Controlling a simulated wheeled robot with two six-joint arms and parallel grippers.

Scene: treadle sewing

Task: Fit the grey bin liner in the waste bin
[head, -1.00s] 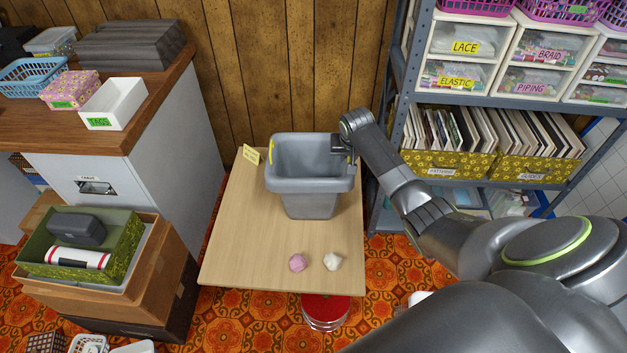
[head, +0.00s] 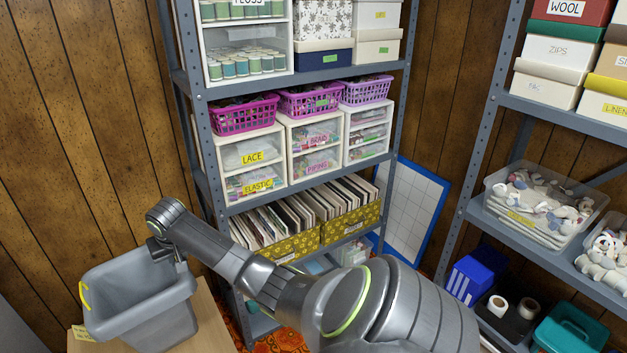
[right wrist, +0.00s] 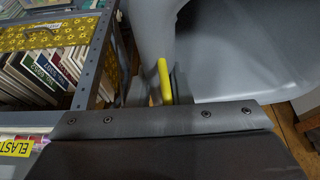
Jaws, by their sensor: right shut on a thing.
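The grey waste bin (head: 150,330) stands upright on a light wooden table, at the lower left of the head view. A grey layer with a broad cuff (head: 140,308) covers its mouth and looks like the bin liner; how far down inside it reaches is hidden. A yellow tab (head: 84,296) shows on its left rim. My right gripper (head: 165,252) is at the far right rim, shut on a yellow tab (right wrist: 164,78), which the right wrist view shows between the fingers. Whether it also pinches the rim cannot be told. My left gripper is out of view.
A metal shelf unit (head: 205,130) stands just right of the bin, with drawers, baskets and pattern boxes. Another shelf (head: 480,150) stands further right. Wood panelling (head: 60,150) is close behind the bin. A yellow note (head: 84,333) lies on the table.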

